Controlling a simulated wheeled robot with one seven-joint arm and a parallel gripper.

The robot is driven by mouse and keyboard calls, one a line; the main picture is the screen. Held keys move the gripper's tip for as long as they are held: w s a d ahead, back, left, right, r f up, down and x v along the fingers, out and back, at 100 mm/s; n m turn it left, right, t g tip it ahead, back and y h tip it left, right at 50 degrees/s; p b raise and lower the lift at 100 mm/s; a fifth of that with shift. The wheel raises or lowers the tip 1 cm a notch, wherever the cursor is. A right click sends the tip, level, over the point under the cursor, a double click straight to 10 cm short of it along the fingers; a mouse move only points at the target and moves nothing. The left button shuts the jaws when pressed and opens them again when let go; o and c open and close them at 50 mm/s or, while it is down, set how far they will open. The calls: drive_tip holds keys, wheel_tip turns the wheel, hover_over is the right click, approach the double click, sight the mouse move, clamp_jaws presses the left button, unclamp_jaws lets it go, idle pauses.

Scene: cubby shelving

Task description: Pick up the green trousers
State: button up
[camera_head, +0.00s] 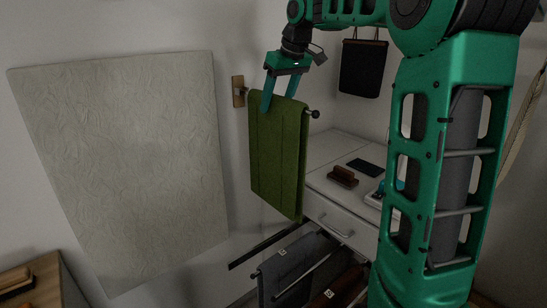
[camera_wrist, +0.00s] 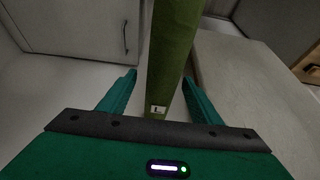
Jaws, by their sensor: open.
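The green trousers (camera_head: 275,155) hang folded over a short bar fixed to the wall. In the wrist view they show as a green strip (camera_wrist: 172,60) with a white "L" label near its lower end. My gripper (camera_head: 280,103) is at the top of the trousers, pointing down, with one finger seen in front of the cloth. In the wrist view the two open fingers (camera_wrist: 158,95) stand on either side of the strip, with gaps visible on both sides. The far finger is partly hidden by the cloth in the head view.
A pale textured panel (camera_head: 125,165) is on the wall at left. A white cabinet (camera_head: 335,210) with a brown object (camera_head: 343,176) on top stands to the right. A dark bag (camera_head: 363,68) hangs behind. Grey and brown garments (camera_head: 290,268) hang below.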

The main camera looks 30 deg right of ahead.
sight(272, 115)
drive_tip(key=shift+x, duration=2.55)
drive_tip(key=shift+a+f, duration=0.15)
drive_tip(key=shift+f, duration=0.1)
clamp_jaws()
